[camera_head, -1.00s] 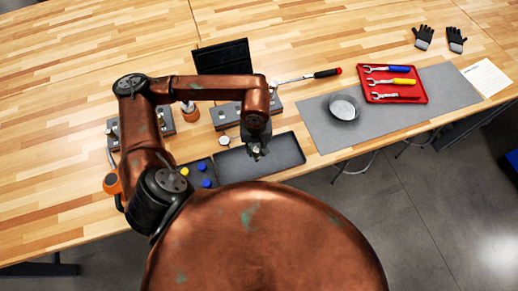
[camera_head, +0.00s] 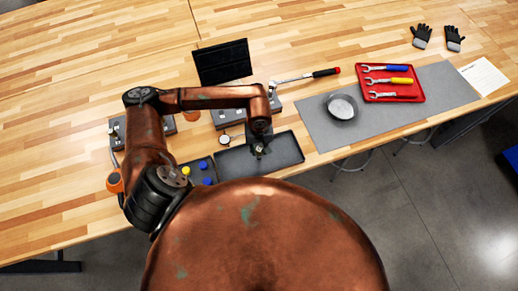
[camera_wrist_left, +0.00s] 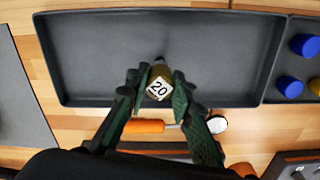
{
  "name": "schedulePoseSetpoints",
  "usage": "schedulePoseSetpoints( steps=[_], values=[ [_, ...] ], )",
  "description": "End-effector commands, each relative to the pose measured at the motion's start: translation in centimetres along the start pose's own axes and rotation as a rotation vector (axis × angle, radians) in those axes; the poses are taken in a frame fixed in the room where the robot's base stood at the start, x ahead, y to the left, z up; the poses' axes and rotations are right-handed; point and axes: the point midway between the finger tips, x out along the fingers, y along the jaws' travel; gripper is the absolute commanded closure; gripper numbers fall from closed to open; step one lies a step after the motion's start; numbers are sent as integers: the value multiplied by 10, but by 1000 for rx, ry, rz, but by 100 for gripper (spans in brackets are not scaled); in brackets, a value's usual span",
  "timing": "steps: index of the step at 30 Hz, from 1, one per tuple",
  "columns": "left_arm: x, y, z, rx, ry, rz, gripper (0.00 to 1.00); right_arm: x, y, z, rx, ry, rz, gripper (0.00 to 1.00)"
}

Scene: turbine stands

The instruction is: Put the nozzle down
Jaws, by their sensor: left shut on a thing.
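The nozzle (camera_wrist_left: 158,84) is a small brass-coloured piece with a pale face marked "20", seen in the left wrist view. My left gripper (camera_wrist_left: 160,90) is shut on it, with one dark green finger on each side. In the head view the gripper (camera_head: 258,151) points down over the dark grey tray (camera_head: 286,150); the nozzle is too small to make out clearly there. In the left wrist view the nozzle appears over the tray floor (camera_wrist_left: 95,55), close to the tray's long edge nearer the gripper. Its height above the floor is unclear. My right gripper is out of view.
Blue and yellow caps (camera_head: 203,165) sit in a compartment beside the tray. A round dial (camera_head: 224,140) and an orange handle (camera_wrist_left: 143,126) lie close to the tray's edge. A grey mat (camera_head: 400,125) holds a round metal dish (camera_head: 342,107) and a red wrench tray (camera_head: 412,98).

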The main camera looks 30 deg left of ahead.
Motion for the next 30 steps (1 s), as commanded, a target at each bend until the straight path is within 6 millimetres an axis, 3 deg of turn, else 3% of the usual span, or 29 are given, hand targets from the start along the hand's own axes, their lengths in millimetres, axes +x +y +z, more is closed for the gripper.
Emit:
schedulePoseSetpoints(
  steps=[1,2,9,21,26,30],
  values=[
    [3,0,0,0,0,0,100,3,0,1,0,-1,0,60],
    [3,0,0,0,0,-1,78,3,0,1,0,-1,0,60],
    [1,0,0,0,0,-1,61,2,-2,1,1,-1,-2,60],
    [-4,0,0,-1,-1,-1,61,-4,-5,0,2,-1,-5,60],
    [-28,0,-1,2,4,1,61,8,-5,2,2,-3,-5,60],
    [-59,1,-2,2,5,2,61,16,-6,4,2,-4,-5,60]
  ],
)
